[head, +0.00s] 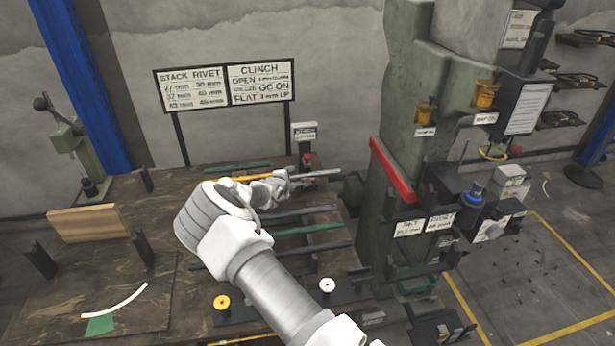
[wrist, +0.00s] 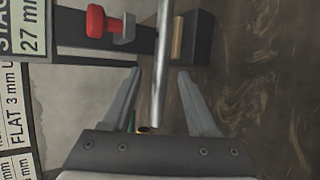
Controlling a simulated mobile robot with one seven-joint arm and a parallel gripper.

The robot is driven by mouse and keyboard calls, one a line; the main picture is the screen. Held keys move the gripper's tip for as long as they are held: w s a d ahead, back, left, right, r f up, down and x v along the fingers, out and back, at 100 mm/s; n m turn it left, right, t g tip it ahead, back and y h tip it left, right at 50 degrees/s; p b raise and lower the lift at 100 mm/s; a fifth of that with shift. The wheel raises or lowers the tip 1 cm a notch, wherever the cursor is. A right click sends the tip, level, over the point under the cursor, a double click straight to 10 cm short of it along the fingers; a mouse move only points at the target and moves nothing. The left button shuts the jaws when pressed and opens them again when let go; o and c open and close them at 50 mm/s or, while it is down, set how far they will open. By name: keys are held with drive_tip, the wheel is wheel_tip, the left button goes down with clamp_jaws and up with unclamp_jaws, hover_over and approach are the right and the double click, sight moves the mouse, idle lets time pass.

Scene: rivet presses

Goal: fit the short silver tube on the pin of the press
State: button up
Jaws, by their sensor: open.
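A silver tube (head: 318,174) lies level at the back of the wooden bench, to the right of my gripper. In the wrist view the silver tube (wrist: 162,65) runs lengthwise between the two fingers, with a gap on both sides. My gripper (head: 284,181) is open at the tube's left part; it also shows in the wrist view (wrist: 159,74). The large grey-green press (head: 400,110) stands to the right, with a red bar on its side. I cannot make out its pin. What supports the tube is unclear.
A yellow tube (head: 243,178) is behind my gripper, and several green and dark tubes lie nearby on the bench (head: 170,235). A red knob (head: 307,158) stands close behind the silver tube. Yellow (head: 221,302) and white (head: 327,285) discs are in front. A small press (head: 80,150) is at far left.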

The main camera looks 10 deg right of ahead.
clamp_jaws()
idle(0.3)
idle(0.4)
